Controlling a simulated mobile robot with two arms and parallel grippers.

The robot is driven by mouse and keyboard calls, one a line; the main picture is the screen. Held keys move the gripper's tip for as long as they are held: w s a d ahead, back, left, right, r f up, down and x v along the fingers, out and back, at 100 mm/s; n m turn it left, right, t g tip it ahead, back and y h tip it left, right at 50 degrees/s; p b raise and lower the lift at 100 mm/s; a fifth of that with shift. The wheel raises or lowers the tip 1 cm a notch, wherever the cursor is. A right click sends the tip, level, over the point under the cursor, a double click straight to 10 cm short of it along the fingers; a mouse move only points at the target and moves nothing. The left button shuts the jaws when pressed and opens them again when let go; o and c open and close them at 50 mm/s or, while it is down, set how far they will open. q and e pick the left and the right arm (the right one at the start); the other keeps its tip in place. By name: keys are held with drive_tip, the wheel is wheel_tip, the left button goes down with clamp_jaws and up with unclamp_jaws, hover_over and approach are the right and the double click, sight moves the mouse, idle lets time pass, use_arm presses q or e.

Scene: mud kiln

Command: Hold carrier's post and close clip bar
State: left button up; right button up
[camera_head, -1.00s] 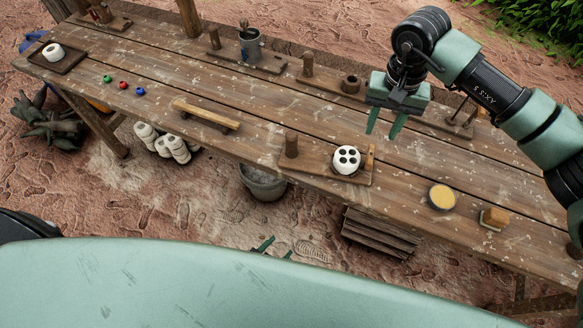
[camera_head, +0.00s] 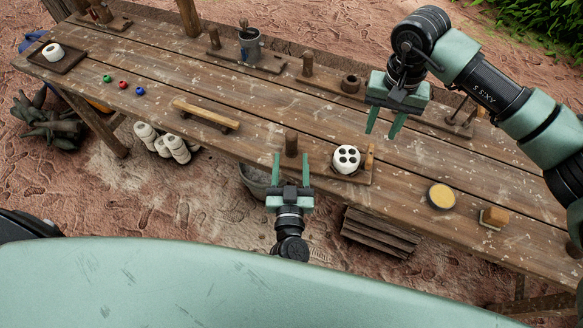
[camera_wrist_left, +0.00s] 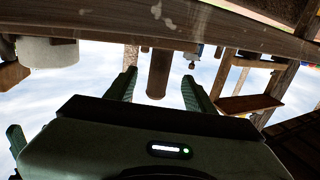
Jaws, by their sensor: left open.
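The carrier (camera_head: 361,179) is a wooden board at the table's front edge. Its dark round post (camera_head: 291,141) stands upright at the left, and a white piece with dark holes (camera_head: 347,159) sits to its right. A light wooden bar, seemingly the clip bar (camera_head: 369,159), stands at the right end. My left gripper (camera_head: 291,156) is open in front of the post, one finger to each side in the picture. In the left wrist view the post (camera_wrist_left: 160,75) shows between the open fingertips; contact cannot be told. My right gripper (camera_head: 382,128) is open and empty, above the table, right of the carrier.
A yellow round dish (camera_head: 441,197) and a wooden block (camera_head: 493,218) lie to the right. A wooden handle-like bar (camera_head: 206,116) lies to the left. A bucket (camera_head: 256,178) stands below the table, partly hidden by my left gripper. Bare tabletop lies behind the carrier.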

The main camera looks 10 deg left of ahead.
sight(292, 150)
use_arm(q)
drive_tip(key=x, duration=0.6)
clamp_jaws()
idle(0.6)
